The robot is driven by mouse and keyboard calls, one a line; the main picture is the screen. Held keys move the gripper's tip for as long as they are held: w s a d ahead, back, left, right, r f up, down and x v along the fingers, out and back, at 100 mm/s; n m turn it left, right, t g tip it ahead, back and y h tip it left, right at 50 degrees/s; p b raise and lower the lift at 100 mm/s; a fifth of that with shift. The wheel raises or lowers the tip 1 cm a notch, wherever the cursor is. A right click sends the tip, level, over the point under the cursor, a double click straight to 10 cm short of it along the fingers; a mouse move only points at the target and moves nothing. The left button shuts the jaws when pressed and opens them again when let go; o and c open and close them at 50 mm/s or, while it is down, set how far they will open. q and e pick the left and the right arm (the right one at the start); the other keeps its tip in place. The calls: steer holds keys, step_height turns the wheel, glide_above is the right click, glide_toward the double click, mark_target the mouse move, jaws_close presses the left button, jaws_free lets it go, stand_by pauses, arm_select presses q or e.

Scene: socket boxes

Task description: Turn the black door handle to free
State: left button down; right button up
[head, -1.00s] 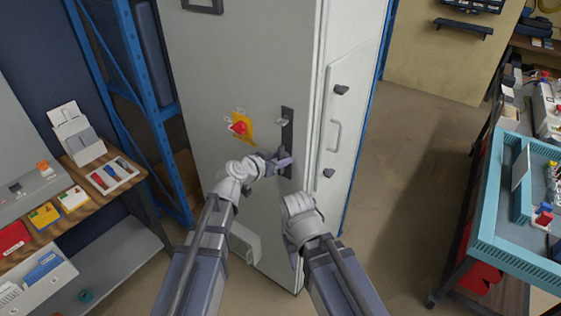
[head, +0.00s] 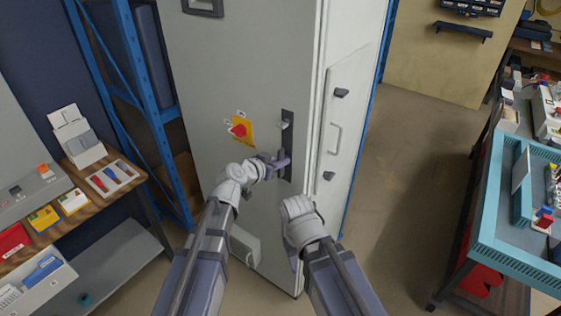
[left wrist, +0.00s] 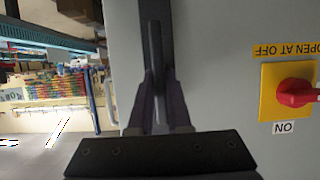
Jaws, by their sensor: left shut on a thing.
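The black door handle (left wrist: 156,50) lies along its dark mounting plate (head: 287,120) on the front of a tall grey cabinet. My left gripper (head: 282,163) is at the lower part of this plate. In the left wrist view its fingers (left wrist: 160,100) are closed around the handle, one on each side. The gripper hides most of the handle in the head view. My right gripper (head: 293,262) is low in front of the cabinet, apart from the handle. Its fingers are mostly hidden behind its wrist.
A red rotary switch (head: 239,130) on a yellow plate is left of the handle. The grey cabinet (head: 240,60) has a side panel with a pull (head: 335,138). A wooden shelf (head: 110,185) stands left, a teal-topped bench (head: 490,235) right. Open floor (head: 410,170) lies between cabinet and bench.

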arm_select(q)
steer(key=n, duration=0.1)
steer(key=n+h, duration=0.1)
steer(key=g+b, duration=0.1)
steer(key=shift+w+a+f+n+h, duration=0.2)
steer(key=shift+a+n+h, duration=0.1)
steer(key=shift+n, duration=0.1)
steer(key=shift+a+f+n+g+h+b, duration=0.15)
steer(key=shift+n+h+b, duration=0.8)
steer(key=shift+n+b, duration=0.65)
steer(key=shift+d+f+n+g+h+b, duration=0.15)
steer(key=shift+n+h+b, duration=0.95)
steer(key=shift+n, duration=0.75)
steer(key=shift+a+f+n+g+h+b, duration=0.15)
steer(key=shift+n+h+b, duration=0.6)
steer(key=shift+n+b, duration=0.9)
steer(key=shift+n, duration=0.3)
steer(key=c, duration=0.9)
jaws_free()
steer(key=shift+w, duration=0.1)
steer(key=shift+o, duration=0.2)
steer(key=shift+a, duration=0.1)
